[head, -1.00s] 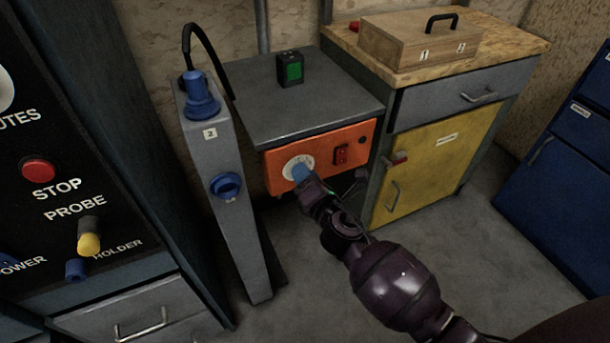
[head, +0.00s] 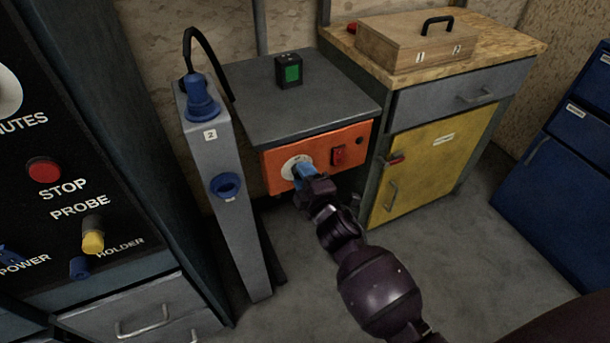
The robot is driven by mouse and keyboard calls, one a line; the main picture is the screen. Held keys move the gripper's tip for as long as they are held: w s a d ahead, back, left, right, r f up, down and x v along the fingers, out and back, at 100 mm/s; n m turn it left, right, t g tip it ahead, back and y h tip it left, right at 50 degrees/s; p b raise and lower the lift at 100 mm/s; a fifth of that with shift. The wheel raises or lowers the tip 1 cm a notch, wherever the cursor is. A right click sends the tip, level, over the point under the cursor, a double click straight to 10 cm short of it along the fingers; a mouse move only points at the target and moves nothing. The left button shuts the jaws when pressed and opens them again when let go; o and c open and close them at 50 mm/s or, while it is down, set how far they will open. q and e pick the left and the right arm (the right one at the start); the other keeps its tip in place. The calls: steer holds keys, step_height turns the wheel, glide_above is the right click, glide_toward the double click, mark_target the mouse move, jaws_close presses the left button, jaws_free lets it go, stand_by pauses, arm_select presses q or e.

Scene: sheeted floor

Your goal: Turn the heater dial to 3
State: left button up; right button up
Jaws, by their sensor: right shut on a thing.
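The heater is an orange-fronted box (head: 325,158) with a grey top. Its dial (head: 290,166) is a white round plate on the left of the orange face, with a blue knob (head: 303,172) in front. My right gripper (head: 307,176) comes from below right and is shut on the dial knob. The gripper and knob cover much of the dial plate, and its numbers are too small to read. My left gripper is not in view.
A grey post (head: 222,150) with blue fittings stands just left of the heater. A yellow-doored cabinet (head: 435,165) with a wooden box (head: 410,45) on top stands to the right. A black panel (head: 70,130) is at far left. A small green-faced block (head: 290,72) sits on the heater's top.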

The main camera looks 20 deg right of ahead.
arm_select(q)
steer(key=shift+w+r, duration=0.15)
arm_select(e)
steer(key=shift+m, duration=0.6)
steer(key=o, duration=0.9)
steer(key=shift+s, duration=0.1)
arm_select(q)
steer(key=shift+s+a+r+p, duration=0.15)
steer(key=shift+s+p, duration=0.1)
steer(key=shift+p, duration=0.65)
arm_select(e)
steer(key=s, duration=1)
steer(key=shift+s+d, duration=0.2)
steer(key=shift+s, duration=0.15)
